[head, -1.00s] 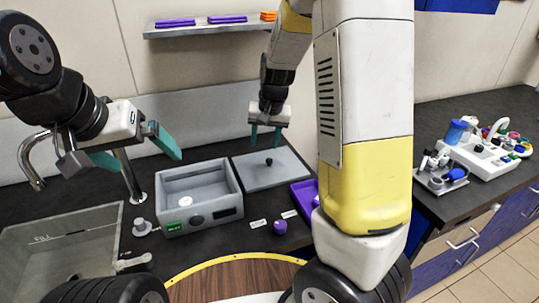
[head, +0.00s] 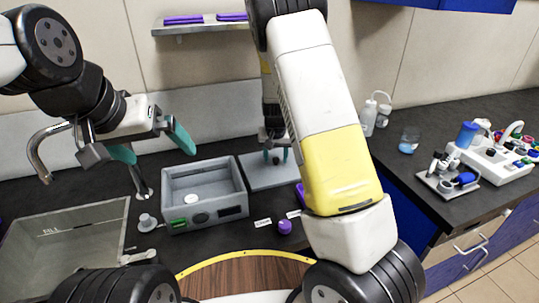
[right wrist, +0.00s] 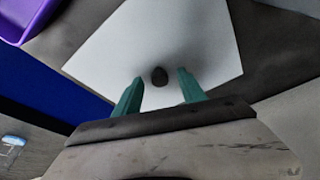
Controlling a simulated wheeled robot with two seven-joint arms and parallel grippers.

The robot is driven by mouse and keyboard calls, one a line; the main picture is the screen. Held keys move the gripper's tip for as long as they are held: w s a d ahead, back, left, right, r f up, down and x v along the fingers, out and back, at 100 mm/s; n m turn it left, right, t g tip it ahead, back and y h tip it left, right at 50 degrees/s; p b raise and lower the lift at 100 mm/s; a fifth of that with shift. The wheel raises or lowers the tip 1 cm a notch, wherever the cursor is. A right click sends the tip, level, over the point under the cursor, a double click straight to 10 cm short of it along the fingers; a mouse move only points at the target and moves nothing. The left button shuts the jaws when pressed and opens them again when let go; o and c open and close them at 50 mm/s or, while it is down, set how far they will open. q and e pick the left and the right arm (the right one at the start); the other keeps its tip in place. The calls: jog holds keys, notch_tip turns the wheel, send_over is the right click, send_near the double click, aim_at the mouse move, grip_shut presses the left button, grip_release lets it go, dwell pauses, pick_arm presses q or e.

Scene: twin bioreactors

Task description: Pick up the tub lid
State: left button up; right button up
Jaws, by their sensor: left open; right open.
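The tub lid (head: 258,178) is a flat grey plate with a small dark knob (head: 275,161), lying on the dark counter just right of the grey tub (head: 203,194). In the right wrist view the lid (right wrist: 205,40) looks pale, and its knob (right wrist: 159,76) lies between and just beyond my fingertips. My right gripper (head: 276,158) is open, pointing down over the lid at the knob; its green fingers (right wrist: 160,84) stand either side of the knob, apart from it. My left gripper (head: 158,146) is open and empty, above the counter left of the tub. My right arm hides part of the lid's surroundings.
A sink (head: 65,245) is at the left with a tap. A purple tray (right wrist: 22,18) is near the lid. Instruments stand on the right counter (head: 415,165).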

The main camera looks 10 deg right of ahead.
jog(key=shift+f, duration=0.1)
jog(key=shift+c, duration=0.2)
grip_shut()
